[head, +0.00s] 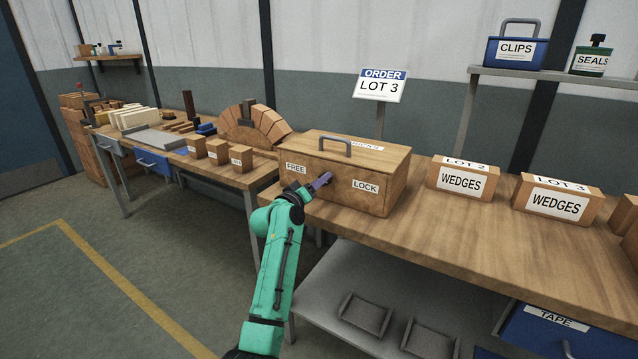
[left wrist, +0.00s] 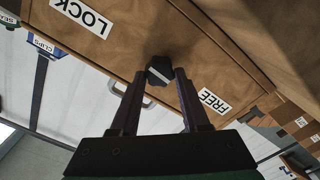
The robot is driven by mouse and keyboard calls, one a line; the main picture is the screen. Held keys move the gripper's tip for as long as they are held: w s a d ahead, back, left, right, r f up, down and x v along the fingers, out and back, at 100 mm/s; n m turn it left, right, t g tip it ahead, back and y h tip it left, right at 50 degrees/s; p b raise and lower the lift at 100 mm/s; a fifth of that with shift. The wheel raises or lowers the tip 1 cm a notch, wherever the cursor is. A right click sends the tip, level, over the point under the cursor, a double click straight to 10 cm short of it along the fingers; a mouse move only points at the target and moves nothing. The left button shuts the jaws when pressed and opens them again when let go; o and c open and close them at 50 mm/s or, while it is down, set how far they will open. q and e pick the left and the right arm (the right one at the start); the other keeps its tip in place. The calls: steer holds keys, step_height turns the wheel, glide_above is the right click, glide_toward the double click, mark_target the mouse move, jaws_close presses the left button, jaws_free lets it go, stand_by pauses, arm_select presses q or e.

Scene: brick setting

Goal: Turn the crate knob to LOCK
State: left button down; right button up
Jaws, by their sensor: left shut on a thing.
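The wooden crate (head: 340,195) stands on the workbench with a grey handle on its lid. Its front has a FREE label (head: 296,168) on the left and a LOCK label (head: 365,187) on the right. My left gripper (head: 322,182) is at the crate front between the labels. In the left wrist view, the dark knob (left wrist: 160,71) with a pale stripe sits between the fingertips of my left gripper (left wrist: 160,80), which is shut on it. The stripe runs slantwise; I cannot tell which label its pointing end faces. In the head view the gripper hides the knob. My right gripper is out of view.
Two WEDGES boxes (head: 463,180) (head: 556,204) stand right of the crate on the workbench (head: 430,230). Small blocks (head: 218,152) and a brick arch (head: 254,125) are on the left table. An ORDER LOT 3 sign (head: 380,86) stands behind. The bench front is clear.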

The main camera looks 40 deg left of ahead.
arm_select(q)
steer(key=shift+f, duration=0.1)
steer(key=m+b, duration=0.1)
steer(key=m, duration=0.1)
steer(key=shift+m, duration=0.4)
steer(key=m, duration=0.3)
steer(key=shift+d+m, duration=0.1)
steer(key=shift+m, duration=0.2)
steer(key=m+p, duration=0.1)
steer(key=m, duration=0.4)
steer(key=shift+d, duration=0.1)
steer(key=shift+m+p, duration=0.45)
steer(key=shift+m, duration=2.05)
steer(key=shift+d, duration=0.1)
steer(key=shift+c, duration=1.9)
jaws_free()
